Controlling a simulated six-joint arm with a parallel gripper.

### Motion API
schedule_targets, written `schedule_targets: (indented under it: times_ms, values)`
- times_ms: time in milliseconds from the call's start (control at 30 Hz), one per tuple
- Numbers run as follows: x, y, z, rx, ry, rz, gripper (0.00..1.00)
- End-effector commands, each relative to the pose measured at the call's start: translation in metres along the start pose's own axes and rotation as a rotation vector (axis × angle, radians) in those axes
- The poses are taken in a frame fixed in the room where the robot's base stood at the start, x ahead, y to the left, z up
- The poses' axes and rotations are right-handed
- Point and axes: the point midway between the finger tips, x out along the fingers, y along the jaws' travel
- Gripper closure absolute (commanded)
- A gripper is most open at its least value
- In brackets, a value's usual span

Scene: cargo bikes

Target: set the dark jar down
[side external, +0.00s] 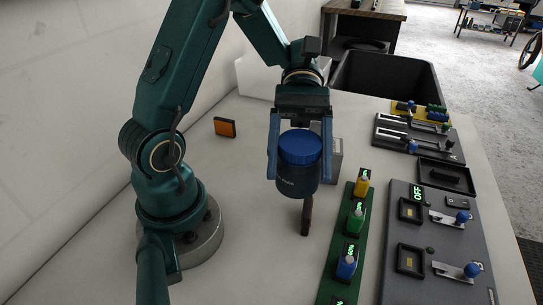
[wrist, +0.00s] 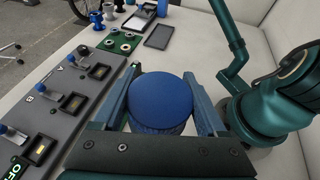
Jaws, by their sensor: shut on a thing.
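The dark jar (side external: 297,181) has a dark blue-grey body and a bright blue lid (side external: 300,147). My gripper (side external: 300,160) is shut on it, with one blue finger on either side. The jar hangs upright and looks to be above the pale table (side external: 258,258). In the wrist view the round blue lid (wrist: 161,98) fills the space between the fingers, and most of the jar body is hidden below it.
A green strip (side external: 341,249) with coloured knobs and a grey control panel (side external: 431,262) lie to the right. An orange block (side external: 225,127) sits at left. A black bin (side external: 388,80) stands behind.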

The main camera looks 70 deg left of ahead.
Motion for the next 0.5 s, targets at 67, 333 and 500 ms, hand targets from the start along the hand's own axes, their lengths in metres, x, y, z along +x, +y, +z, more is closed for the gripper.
schedule_targets:
  times_ms: [67,333,500]
  values:
    - [0.005,0.000,-0.001,-0.003,-0.004,0.006,0.90]
    - [0.066,0.003,-0.009,-0.004,-0.008,-0.004,0.90]
    - [0.107,0.006,-0.016,-0.005,-0.005,-0.006,0.90]
